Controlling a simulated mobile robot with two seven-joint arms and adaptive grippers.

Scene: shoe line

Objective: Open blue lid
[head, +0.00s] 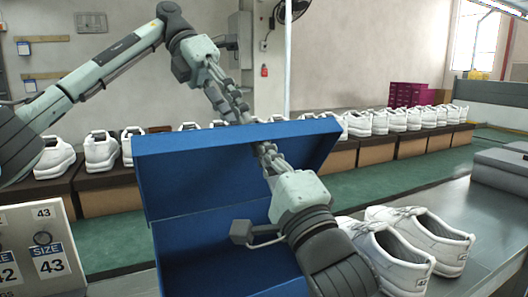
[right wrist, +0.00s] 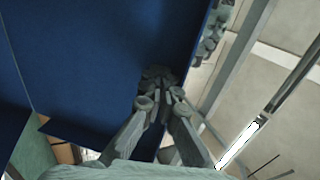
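The blue lid (head: 190,180) stands raised and tilted above the blue shoe box (head: 225,262), whose inside shows below it. The lid also fills the left of the right wrist view (right wrist: 90,50). My left gripper (head: 240,116) is behind the lid's top edge; its fingertips are partly hidden, so I cannot tell whether it is open. My right gripper (head: 264,150) is in front of the lid's inner side, near its upper rim. In the right wrist view its fingers (right wrist: 160,78) come together at the tips, against or very near the lid; I cannot tell whether they pinch it.
A pair of white shoes (head: 420,245) stands on the grey table (head: 490,215) right of the box. Behind, white shoes line up on brown boxes (head: 380,150).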

